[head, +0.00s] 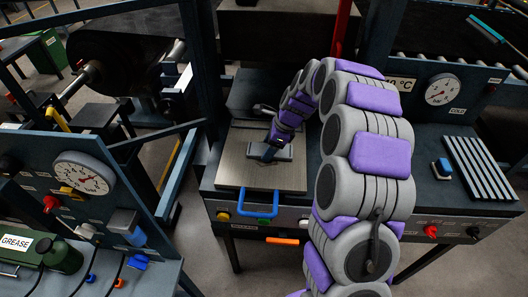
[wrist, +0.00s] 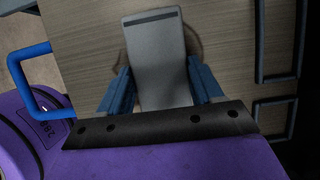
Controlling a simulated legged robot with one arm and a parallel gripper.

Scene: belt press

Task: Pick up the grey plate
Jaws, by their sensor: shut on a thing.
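The grey plate (wrist: 155,45) is a flat rectangle with a dark slot near its far end. In the wrist view it lies between the two blue fingers of my gripper (wrist: 159,70), which are shut on its sides. In the head view the plate (head: 285,154) shows at the tip of my gripper (head: 269,152), over a brownish board (head: 233,174). My gripper hides part of the plate there. I cannot tell whether the plate touches the board or is slightly above it.
The board has a blue handle (head: 259,211) at its front and sits on a dark bench. A ribbed grey panel (head: 479,166) and a blue-topped block (head: 442,168) are at the right. A gauge panel (head: 84,180) stands at the left. A red post (head: 342,28) rises behind.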

